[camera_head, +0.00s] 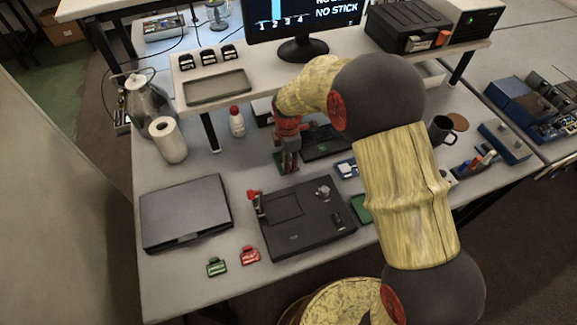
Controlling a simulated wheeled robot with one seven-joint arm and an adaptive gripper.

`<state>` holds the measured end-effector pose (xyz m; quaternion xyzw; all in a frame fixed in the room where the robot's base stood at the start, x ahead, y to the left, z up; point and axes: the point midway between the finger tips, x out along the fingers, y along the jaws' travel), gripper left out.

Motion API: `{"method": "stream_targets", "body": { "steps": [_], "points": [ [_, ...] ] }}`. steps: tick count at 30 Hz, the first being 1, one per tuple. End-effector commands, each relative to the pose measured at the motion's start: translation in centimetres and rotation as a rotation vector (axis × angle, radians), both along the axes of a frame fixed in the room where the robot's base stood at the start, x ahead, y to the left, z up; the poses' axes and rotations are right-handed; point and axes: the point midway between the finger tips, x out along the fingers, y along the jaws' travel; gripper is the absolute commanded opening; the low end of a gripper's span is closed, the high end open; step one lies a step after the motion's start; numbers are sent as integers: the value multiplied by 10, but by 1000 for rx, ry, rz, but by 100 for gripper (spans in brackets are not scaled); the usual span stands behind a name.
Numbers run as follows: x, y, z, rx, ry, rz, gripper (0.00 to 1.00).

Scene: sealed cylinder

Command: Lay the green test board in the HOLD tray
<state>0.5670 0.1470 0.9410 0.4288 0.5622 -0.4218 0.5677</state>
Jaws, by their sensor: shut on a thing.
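My gripper (290,160) points down over the middle of the table, below the raised shelf. It is shut on a small green piece (282,168), which looks like the green test board; the fingers hide much of it. Another green flat piece (361,208) lies right of the black fixture, partly hidden by my arm. A dark shallow tray (325,145) lies just right of my gripper, partly covered by it. Another shallow tray (217,88) sits on the shelf. No HOLD label is readable on either.
A black fixture (303,218) with a red lever stands in front of my gripper, and a closed grey laptop-like case (186,213) lies left. Green (216,267) and red (250,255) tags lie near the front edge. A white bottle (237,122), paper roll (168,140) and dark mug (440,130) stand around.

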Motion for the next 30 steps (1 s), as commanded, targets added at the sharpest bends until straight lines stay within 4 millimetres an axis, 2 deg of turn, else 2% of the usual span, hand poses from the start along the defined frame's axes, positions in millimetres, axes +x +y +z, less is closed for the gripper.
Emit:
{"method": "stream_targets", "body": {
  "steps": [1, 5, 8, 13, 21, 30],
  "points": [
    [-7, -2, -14, -5, 17, 0, 0],
    [-7, -2, -10, -5, 17, 0, 0],
    [-7, -2, -3, -5, 16, 0, 0],
    [-7, -2, 25, -4, 12, 0, 0],
    [-54, -14, 89, -2, 6, 0, 0],
    [-112, -29, 113, -2, 7, 0, 0]
  ]
}}
